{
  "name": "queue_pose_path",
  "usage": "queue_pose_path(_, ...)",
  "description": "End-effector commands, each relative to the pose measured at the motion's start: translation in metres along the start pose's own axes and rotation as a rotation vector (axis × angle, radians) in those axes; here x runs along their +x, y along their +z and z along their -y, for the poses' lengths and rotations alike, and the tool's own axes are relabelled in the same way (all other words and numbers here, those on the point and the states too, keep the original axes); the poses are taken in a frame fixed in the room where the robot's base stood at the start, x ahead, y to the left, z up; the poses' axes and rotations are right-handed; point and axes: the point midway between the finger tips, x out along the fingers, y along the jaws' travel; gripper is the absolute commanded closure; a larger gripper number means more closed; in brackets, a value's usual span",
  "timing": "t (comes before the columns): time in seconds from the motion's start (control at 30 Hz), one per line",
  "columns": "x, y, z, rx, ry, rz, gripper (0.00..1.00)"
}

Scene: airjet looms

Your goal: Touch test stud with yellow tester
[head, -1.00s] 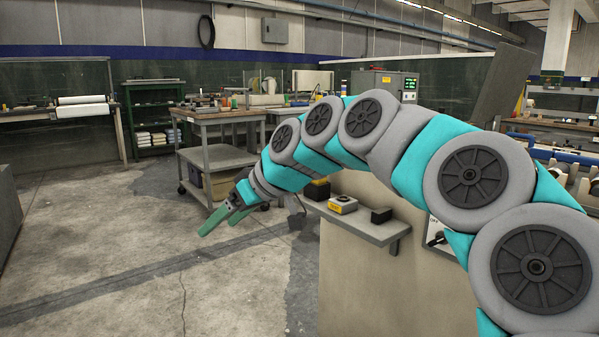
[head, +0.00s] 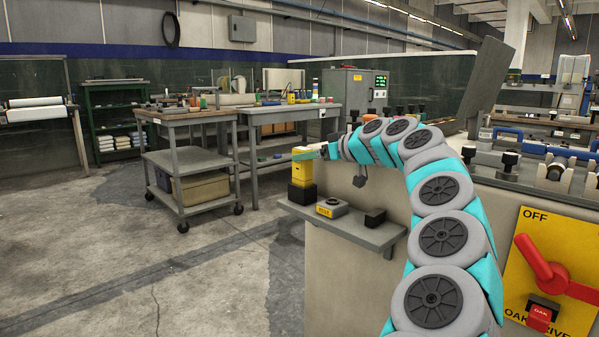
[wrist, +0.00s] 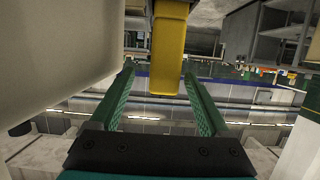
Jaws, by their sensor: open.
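The yellow tester (head: 301,168) stands upright in a black holder (head: 301,193) at the left end of a grey shelf. My gripper (head: 307,153) is at the tester's upper part, its green fingers level with it. In the wrist view the yellow tester (wrist: 168,60) reaches between the two spread fingers, closer to the right one. My gripper (wrist: 160,75) is open, with gaps on both sides of the tester. I cannot make out the test stud for certain; a small grey unit with a yellow label and round top (head: 332,208) sits on the shelf.
A black block (head: 375,217) sits on the grey shelf (head: 345,232). A pale panel (head: 345,285) stands below it. A yellow switch plate (head: 555,270) with a red handle is at the right. A wheeled cart (head: 187,175) stands behind left. The floor at left is clear.

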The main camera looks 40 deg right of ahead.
Motion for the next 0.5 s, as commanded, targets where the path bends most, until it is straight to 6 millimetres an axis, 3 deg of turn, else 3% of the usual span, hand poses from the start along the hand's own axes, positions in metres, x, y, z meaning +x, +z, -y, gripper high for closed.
queue_pose_path(0.27, 0.023, -0.003, 0.003, -0.002, 0.001, 0.000, 0.20)
queue_pose_path(0.5, 0.056, -0.004, 0.005, -0.001, 0.001, 0.001, 0.20)
